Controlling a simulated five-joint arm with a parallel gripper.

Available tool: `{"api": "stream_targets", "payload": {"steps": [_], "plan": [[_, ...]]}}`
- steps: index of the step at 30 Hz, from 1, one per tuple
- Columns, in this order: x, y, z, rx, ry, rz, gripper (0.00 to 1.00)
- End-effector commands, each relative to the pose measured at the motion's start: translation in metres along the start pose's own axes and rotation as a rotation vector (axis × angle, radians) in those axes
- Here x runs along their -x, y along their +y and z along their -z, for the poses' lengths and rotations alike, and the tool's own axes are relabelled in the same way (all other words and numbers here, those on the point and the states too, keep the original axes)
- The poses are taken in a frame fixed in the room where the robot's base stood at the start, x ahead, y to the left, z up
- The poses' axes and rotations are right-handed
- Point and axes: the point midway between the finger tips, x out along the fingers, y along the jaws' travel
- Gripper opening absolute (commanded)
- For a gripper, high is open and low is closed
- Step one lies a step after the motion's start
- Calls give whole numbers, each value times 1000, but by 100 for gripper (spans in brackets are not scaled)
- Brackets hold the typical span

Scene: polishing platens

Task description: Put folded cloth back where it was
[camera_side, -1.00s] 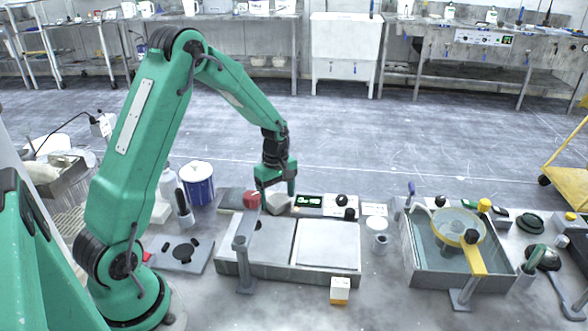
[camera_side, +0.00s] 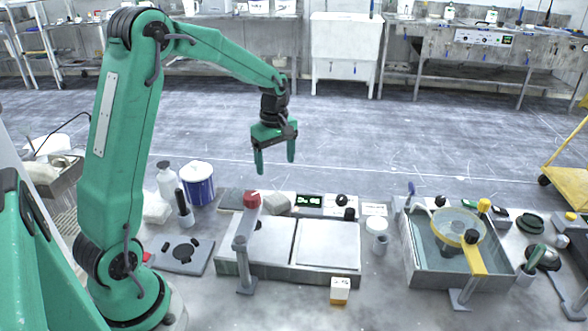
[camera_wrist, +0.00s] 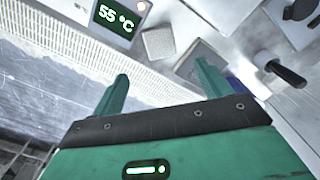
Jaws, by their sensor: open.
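The folded cloth (camera_side: 277,203) is a small pale pad lying on the back ledge of the polishing machine, just left of the green display. In the wrist view it appears as a light grey textured square (camera_wrist: 158,43) beside the display. My gripper (camera_side: 275,163) is in the air above and behind the ledge, fingers pointing down and apart, with nothing between them. In the wrist view the two green fingers (camera_wrist: 163,72) are also spread and empty, and the cloth lies beyond them.
The polishing machine (camera_side: 293,275) has two plates; a post with a red head (camera_side: 251,201) stands at its left, close to the cloth. The display (camera_side: 309,201) and knobs are right of the cloth. A blue tub (camera_side: 199,187) and bottle stand left; a water basin (camera_side: 415,270) is right.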

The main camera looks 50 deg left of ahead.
Motion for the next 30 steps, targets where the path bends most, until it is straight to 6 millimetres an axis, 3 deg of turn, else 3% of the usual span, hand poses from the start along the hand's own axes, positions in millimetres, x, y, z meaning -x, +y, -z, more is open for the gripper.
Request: {"api": "stream_targets", "payload": {"steps": [20,30], "plan": [[4,-1,-2,-16,2,-6,77],[44,-24,-32,-244,31,-74,77]]}}
